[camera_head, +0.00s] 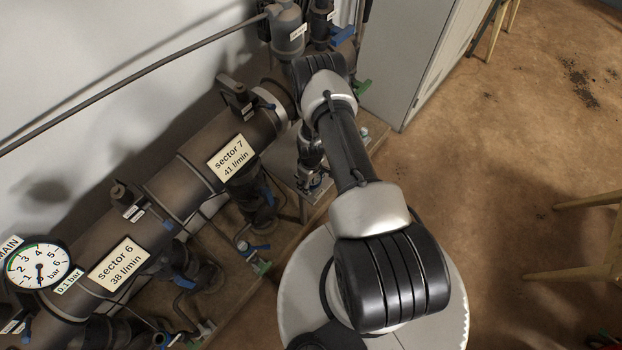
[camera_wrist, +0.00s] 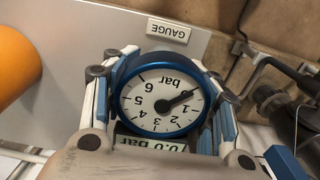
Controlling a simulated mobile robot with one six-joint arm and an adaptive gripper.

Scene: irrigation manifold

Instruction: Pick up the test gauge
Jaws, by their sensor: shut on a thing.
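The test gauge (camera_wrist: 160,96) is a round dial with a blue rim and a white face, seen upside down in the wrist view. A small plate reading 0.0 bar (camera_wrist: 155,145) sits by its rim. My gripper (camera_wrist: 157,80) is shut on the gauge, with one finger on each side of its rim. A white GAUGE label (camera_wrist: 168,31) is on the grey surface (camera_wrist: 112,22) behind it. I cannot tell whether the gauge still touches that surface.
Brown pipework carries sector 7 (camera_head: 231,158) and sector 6 (camera_head: 118,264) labels and a MAIN dial (camera_head: 38,266). A grey cabinet (camera_head: 410,60) stands beyond my arm. The wrist view shows an orange object (camera_wrist: 15,68) at left and dark pipes (camera_wrist: 272,72) at right.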

